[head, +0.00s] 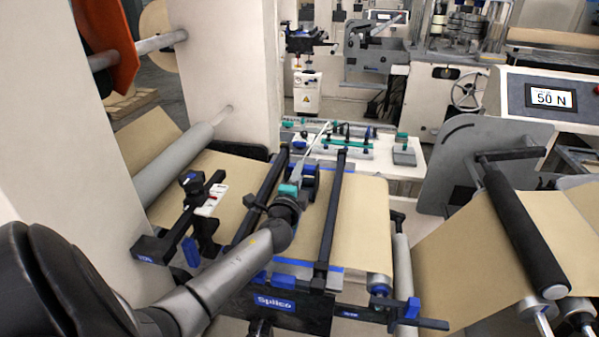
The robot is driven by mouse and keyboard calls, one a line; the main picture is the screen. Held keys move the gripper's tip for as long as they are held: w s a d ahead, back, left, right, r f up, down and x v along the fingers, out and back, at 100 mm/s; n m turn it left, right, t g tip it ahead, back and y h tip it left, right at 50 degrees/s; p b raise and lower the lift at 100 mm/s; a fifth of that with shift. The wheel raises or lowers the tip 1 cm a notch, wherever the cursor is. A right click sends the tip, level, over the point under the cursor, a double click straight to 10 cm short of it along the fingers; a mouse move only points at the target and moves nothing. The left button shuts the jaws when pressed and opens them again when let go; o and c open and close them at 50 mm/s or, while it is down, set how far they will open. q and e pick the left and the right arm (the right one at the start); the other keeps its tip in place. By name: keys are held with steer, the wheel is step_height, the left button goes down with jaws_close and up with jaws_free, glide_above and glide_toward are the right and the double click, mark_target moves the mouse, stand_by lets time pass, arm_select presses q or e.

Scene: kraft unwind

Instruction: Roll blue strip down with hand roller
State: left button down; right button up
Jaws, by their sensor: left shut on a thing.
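My left arm reaches in from the lower left over the splicing table. Its gripper (293,190), with teal parts, is above the brown paper web between two dark bars. It is shut on what appears to be the hand roller (311,178), a small dark and blue thing mostly hidden by the gripper. A blue strip (336,268) shows across the web near the table's front edge; the arm and a dark bar cover parts of it. I cannot tell whether the roller touches the web or the strip. My right gripper is not in view.
Dark bars (333,205) run lengthwise over the brown web (363,215). A white bench (375,160) with small tools lies beyond. A black roller (525,232) and a "50 N" display (551,97) are right.

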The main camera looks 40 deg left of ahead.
arm_select(q)
steer(key=shift+f, duration=0.3)
step_height(320, 180, up, 8)
steer(key=p, duration=0.6)
steer(key=shift+f, duration=0.15)
steer(key=shift+f, duration=0.1)
